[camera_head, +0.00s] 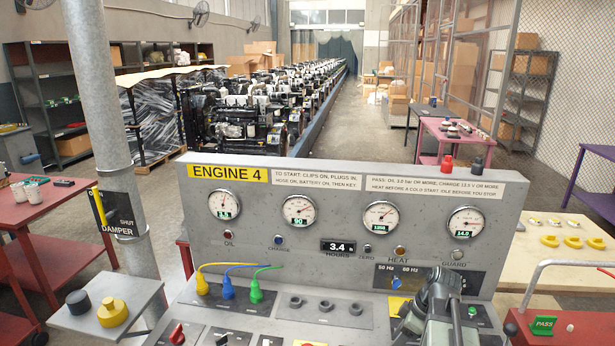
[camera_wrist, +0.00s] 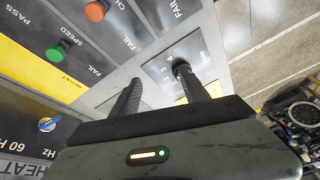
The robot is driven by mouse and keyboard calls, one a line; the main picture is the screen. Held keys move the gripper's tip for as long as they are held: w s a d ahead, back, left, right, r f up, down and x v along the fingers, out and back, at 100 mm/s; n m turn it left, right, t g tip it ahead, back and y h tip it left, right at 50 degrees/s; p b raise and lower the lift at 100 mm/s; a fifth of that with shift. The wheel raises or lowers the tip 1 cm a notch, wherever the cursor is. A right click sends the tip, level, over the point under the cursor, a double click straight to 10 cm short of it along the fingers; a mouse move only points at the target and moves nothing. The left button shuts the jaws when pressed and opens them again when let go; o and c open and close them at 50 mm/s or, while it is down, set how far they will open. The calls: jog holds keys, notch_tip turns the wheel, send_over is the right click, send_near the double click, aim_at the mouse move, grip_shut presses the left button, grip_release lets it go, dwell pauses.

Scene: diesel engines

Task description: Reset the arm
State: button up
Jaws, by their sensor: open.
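My gripper (camera_head: 424,303) is over the lower right part of the grey engine control console (camera_head: 330,260), in front of the panel marked 50 Hz and 60 Hz. In the wrist view my gripper (camera_wrist: 156,76) has its two dark fingers apart, with nothing between them. A dark knob (camera_wrist: 180,66) on a pale panel shows close by the right fingertip; I cannot tell whether they touch. My gripper and arm hide part of the console's lower right in the head view.
Three plugs, yellow (camera_head: 202,285), blue (camera_head: 228,288) and green (camera_head: 256,291), stand on the console. A grey post (camera_head: 108,130) rises at left. A red bench (camera_head: 50,210) stands left, a pale table (camera_head: 560,255) right. Engines (camera_head: 250,115) line the back.

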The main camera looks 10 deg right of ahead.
jog(key=shift+g, duration=0.5)
jog(key=a, duration=0.4)
jog(key=w+a+f, duration=0.1)
jog(key=a, duration=0.2)
jog(key=a+f+b, duration=0.1)
jog(key=a, duration=0.3)
jog(key=shift+w+a+f, duration=0.15)
jog(key=shift+a, duration=0.2)
jog(key=a, duration=0.3)
jog(key=a+f+m+h+b, duration=0.1)
jog(key=a, duration=0.2)
jog(key=s+a+m+h, duration=0.1)
jog(key=a, duration=0.2)
jog(key=shift+a+f+g, duration=0.2)
jog(key=shift+f+g, duration=0.1)
jog(key=shift+f, duration=0.1)
jog(key=shift+s+m+h, duration=0.25)
jog(key=shift+m+h, duration=0.05)
jog(key=shift+m, duration=0.7)
jog(key=d+m, duration=0.1)
jog(key=m, duration=0.2)
jog(key=shift+s+d+m+h, duration=0.15)
jog(key=shift+d+m+h, duration=0.15)
jog(key=shift+d, duration=0.1)
jog(key=shift+d+m, duration=0.15)
jog(key=shift+m, duration=1.15)
